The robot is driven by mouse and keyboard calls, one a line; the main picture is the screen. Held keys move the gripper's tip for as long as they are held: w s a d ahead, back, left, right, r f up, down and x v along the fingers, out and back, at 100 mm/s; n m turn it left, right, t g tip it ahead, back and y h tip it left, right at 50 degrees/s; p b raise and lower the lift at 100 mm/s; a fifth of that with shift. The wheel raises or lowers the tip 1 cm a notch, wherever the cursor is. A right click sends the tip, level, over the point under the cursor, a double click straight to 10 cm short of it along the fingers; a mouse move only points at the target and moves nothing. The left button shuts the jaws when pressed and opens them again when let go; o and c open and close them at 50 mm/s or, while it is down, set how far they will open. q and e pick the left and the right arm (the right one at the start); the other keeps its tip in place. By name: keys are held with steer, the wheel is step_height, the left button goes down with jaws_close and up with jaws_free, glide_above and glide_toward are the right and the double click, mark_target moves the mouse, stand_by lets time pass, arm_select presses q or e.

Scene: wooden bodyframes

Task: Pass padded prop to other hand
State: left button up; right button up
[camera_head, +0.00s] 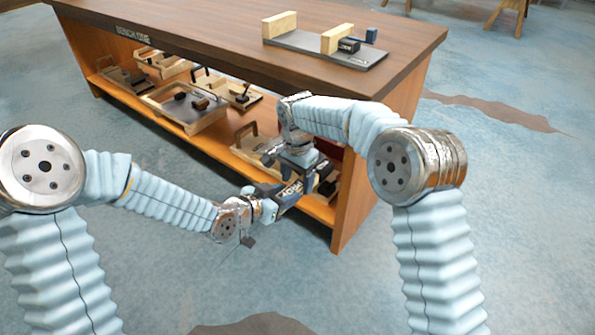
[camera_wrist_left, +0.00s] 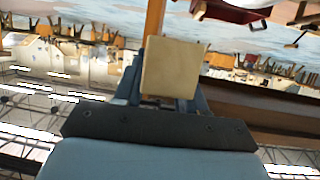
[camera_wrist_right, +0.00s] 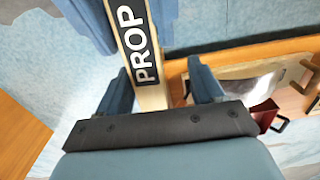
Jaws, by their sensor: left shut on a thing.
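The padded prop (camera_head: 289,196) is a pale wooden bar with a dark pad lettered "PROP". My left gripper (camera_head: 273,196) is shut on it and holds it in front of the bench. Its pale square end (camera_wrist_left: 172,68) shows between the left fingers in the left wrist view. In the right wrist view the prop (camera_wrist_right: 142,50) runs between the spread fingers of my right gripper (camera_wrist_right: 160,72), with a visible gap on the right side. In the head view my right gripper (camera_head: 300,172) is just above the prop, pointing down. Whether a right finger touches it is unclear.
A brown bench (camera_head: 190,22) stands ahead; its lower shelf (camera_head: 215,135) holds several wooden frames and trays close behind the grippers. On top, a dark board (camera_head: 310,43) carries wooden blocks. The bench's right end panel (camera_head: 358,200) is near my right arm. The floor in front is clear.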

arm_select(q)
steer(key=shift+r, duration=0.15)
arm_select(e)
steer(key=shift+f, duration=0.1)
arm_select(q)
steer(key=shift+d, duration=0.15)
arm_select(e)
steer(key=c, duration=1.1)
arm_select(q)
steer(key=o, duration=0.8)
arm_select(e)
jaws_close()
arm_select(q)
steer(key=o, duration=0.5)
steer(key=shift+a, duration=0.2)
